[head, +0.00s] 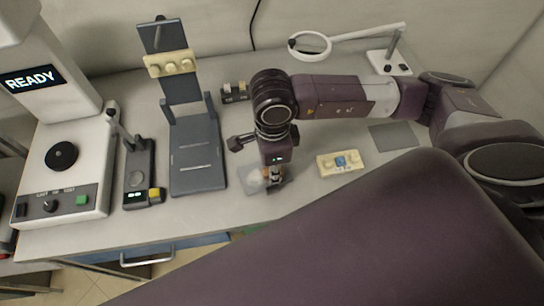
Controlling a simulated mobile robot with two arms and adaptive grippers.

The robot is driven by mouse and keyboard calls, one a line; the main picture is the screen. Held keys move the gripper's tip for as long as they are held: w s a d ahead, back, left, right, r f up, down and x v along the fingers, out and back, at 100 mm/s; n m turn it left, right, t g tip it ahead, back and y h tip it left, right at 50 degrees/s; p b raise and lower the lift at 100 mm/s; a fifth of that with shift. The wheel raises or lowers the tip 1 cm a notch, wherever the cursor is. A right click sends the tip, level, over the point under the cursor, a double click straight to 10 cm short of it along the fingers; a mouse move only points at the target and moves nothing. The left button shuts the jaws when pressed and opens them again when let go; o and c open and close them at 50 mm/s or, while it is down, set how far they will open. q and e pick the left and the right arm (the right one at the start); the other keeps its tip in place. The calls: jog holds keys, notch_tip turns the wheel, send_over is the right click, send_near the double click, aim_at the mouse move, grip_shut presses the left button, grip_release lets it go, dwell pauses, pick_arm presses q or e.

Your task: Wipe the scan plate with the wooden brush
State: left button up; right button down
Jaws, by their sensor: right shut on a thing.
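My right gripper (273,182) points down over the front middle of the table. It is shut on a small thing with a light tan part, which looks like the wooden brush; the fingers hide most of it. Under and just left of the fingers lies a flat grey plate (250,186) with a pale round patch, partly covered by the gripper. It may be the scan plate, but I cannot tell for sure. I cannot tell whether the brush touches it. My left gripper is not in view.
A white machine with a READY screen (31,79) stands at the left. Beside it are a small dark device (139,175) and a dark stand (196,160). A cream block with a blue knob (340,163), a grey mat (393,137) and a magnifier lamp (311,45) are to the right.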

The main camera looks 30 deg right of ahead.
jog(key=shift+r+p, duration=1.6)
jog(key=shift+r, duration=1.35)
jog(key=shift+r+p, duration=0.85)
jog(key=shift+r, duration=0.7)
jog(key=shift+f, duration=0.1)
